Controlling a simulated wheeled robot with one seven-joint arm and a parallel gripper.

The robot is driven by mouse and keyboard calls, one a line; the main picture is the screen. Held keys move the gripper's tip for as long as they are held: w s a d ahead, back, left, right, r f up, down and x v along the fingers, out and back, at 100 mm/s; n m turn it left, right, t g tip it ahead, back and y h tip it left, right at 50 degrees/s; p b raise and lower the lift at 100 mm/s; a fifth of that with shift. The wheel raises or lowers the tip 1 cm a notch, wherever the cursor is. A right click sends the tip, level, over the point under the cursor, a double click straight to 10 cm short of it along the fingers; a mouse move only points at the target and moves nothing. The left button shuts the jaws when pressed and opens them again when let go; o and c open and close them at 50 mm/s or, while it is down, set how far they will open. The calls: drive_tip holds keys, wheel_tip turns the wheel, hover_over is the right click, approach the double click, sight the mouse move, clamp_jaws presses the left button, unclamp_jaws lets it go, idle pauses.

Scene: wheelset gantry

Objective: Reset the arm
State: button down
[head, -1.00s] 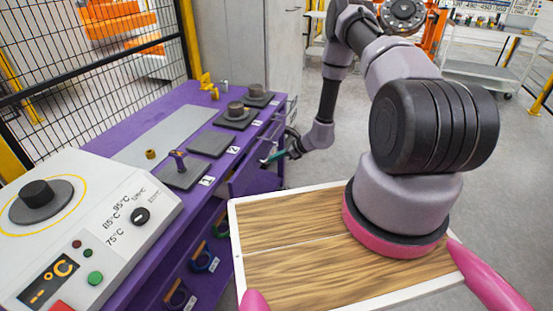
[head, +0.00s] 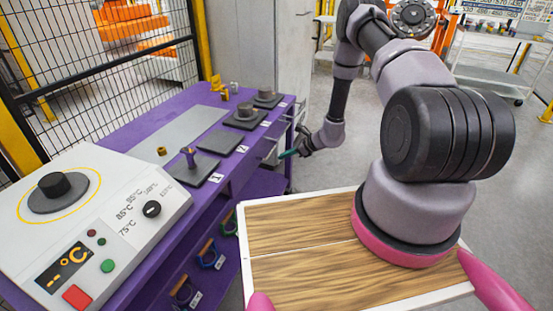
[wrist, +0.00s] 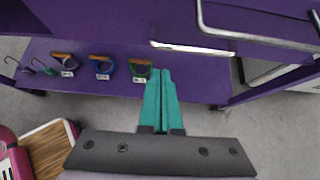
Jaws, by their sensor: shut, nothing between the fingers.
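My gripper (head: 288,154) is at the end of my bent arm, beside the front edge of the purple bench (head: 239,177) in the head view. In the wrist view its two teal fingers (wrist: 162,90) lie together, shut and empty. They point toward the purple bench front (wrist: 120,25). My arm hangs down from the elbow, with the gripper apart from the items on the bench top.
Metal drawer handles (wrist: 250,35) stick out close to my gripper. A white heater box (head: 100,215) stands at the near left. Numbered dark pads (head: 197,168) line the bench.

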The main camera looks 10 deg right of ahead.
drive_tip(key=v, duration=0.8)
drive_tip(key=s+a+r+n+g, duration=0.1)
drive_tip(key=s+a+r+n, duration=0.35)
drive_tip(key=r, duration=1.25)
drive_tip(key=s+a+r+n+g, duration=0.15)
drive_tip(key=r+n, duration=0.55)
drive_tip(key=r, duration=1)
drive_tip(key=s+d+r+n+t+h, duration=0.1)
drive_tip(key=s+d+r+n+h, duration=0.1)
drive_tip(key=s+r, duration=0.4)
drive_tip(key=s+d+r+n+t+h, duration=0.1)
drive_tip(key=s+r+n+h, duration=0.1)
drive_tip(key=s+r+n, duration=0.2)
drive_tip(key=s+d+r+n+t+h, duration=0.2)
drive_tip(key=s+r+n, duration=0.1)
drive_tip(key=s+r, duration=0.6)
drive_tip(key=s, duration=0.4)
drive_tip(key=shift+d+h, duration=0.3)
drive_tip(key=shift+r, duration=0.15)
